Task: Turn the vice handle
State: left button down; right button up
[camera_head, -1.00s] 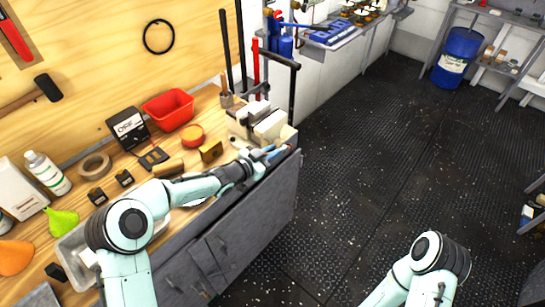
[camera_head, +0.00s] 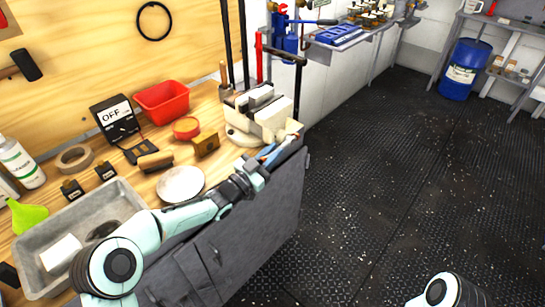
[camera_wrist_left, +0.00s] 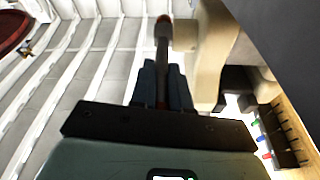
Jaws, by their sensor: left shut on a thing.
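The cream-coloured vice (camera_head: 270,122) is mounted at the right front corner of the wooden workbench (camera_head: 225,150). My left gripper (camera_head: 266,155) is at the front of the vice, just past the bench edge. In the left wrist view, the vice handle (camera_wrist_left: 163,32), a dark bar with a reddish end, runs between the fingers of my left gripper (camera_wrist_left: 163,85), which is shut on it. The fingers hide the lower part of the handle. The vice body (camera_wrist_left: 210,50) stands right beside it. Of my right arm, only a link shows at the bottom of the head view; its gripper is out of frame.
On the bench are a white plate (camera_head: 181,184), a grey tray (camera_head: 128,195), a red bin (camera_head: 163,103) and a black OFF box (camera_head: 115,118). Long dark bars stand behind the vice. A blue drum (camera_head: 465,70) stands far right. The floor (camera_head: 380,170) between is clear.

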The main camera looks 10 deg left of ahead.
pick_arm(q)
jog(key=shift+a+f, duration=0.15)
jog(key=shift+f, duration=0.5)
pick_arm(e)
jog(key=shift+w+d+f, duration=0.1)
jog(key=shift+w+f, duration=0.05)
jog(key=shift+w, duration=0.1)
pick_arm(q)
jog(key=c, duration=1.1)
grip_release()
jog(key=shift+r, duration=0.25)
jog(key=shift+r, duration=0.1)
jog(key=shift+r, duration=0.2)
notch_tip(320, 180, up, 19)
jog(key=p, duration=0.4)
jog(key=shift+r, duration=0.2)
pick_arm(e)
jog(key=shift+g, duration=0.6)
jog(key=shift+s+a+r, duration=0.2)
jog(key=shift+s+r, duration=0.4)
jog(key=shift+r, duration=0.1)
jog(key=shift+s+a+r, duration=0.25)
jog(key=shift+s+r, duration=0.35)
jog(key=shift+r, duration=0.1)
jog(key=shift+s+a+r, duration=0.2)
jog(key=shift+s+r, duration=0.4)
jog(key=shift+r, duration=0.1)
pick_arm(q)
jog(key=shift+c, duration=0.3)
